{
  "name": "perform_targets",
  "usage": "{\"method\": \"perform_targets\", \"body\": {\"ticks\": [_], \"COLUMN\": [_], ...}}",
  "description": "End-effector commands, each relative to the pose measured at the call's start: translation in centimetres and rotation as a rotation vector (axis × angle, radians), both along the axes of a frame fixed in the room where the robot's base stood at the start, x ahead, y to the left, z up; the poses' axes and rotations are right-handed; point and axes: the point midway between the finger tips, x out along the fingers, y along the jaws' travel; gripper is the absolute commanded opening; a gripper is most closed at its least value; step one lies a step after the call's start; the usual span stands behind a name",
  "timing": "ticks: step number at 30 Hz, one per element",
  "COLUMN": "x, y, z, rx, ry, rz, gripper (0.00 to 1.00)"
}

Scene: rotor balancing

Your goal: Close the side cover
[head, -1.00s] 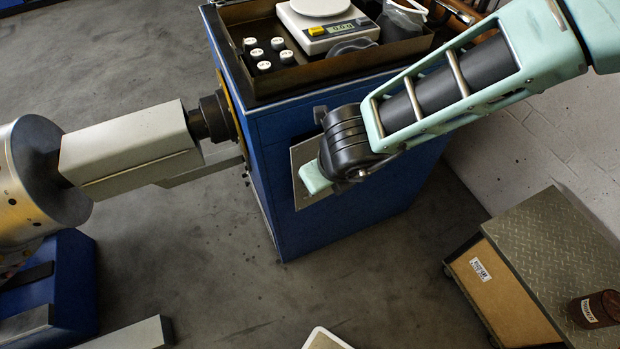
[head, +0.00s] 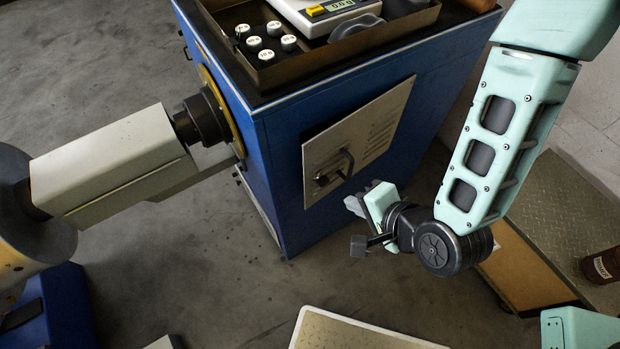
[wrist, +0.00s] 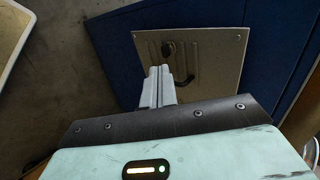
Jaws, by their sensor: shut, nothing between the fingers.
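The side cover (head: 375,128) is a pale metal plate with vent slits and corner screws, on the side of the blue cabinet (head: 285,210). Its dark handle (head: 336,172) and a round latch sit towards its lower left end in the head view. A dark strip shows along its upper left edge; I cannot tell if the plate is fully flush. My gripper (head: 362,204) is shut and empty, just right of and below the cover, apart from it. In the wrist view the shut fingers (wrist: 158,86) point towards the cover (wrist: 212,62) and overlap its lower left part.
A tray (head: 330,62) with several white-topped weights and a scale (head: 325,12) stands on the cabinet. A grey spindle arm (head: 110,165) juts from its left. A cart (head: 565,235) with a dark jar stands right. A white-rimmed panel (head: 365,335) lies at the bottom.

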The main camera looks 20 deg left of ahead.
Motion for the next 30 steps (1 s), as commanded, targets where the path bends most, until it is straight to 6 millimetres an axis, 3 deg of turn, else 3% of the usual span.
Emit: {"method": "perform_targets", "body": {"ticks": [23, 30], "x": [2.0, 3.9], "y": [3.0, 5.9], "z": [-3.9, -6.6], "rx": [0.002, -0.001], "ry": [-0.001, 0.002], "rz": [-0.003, -0.001], "gripper": [0.0, 0.0]}}
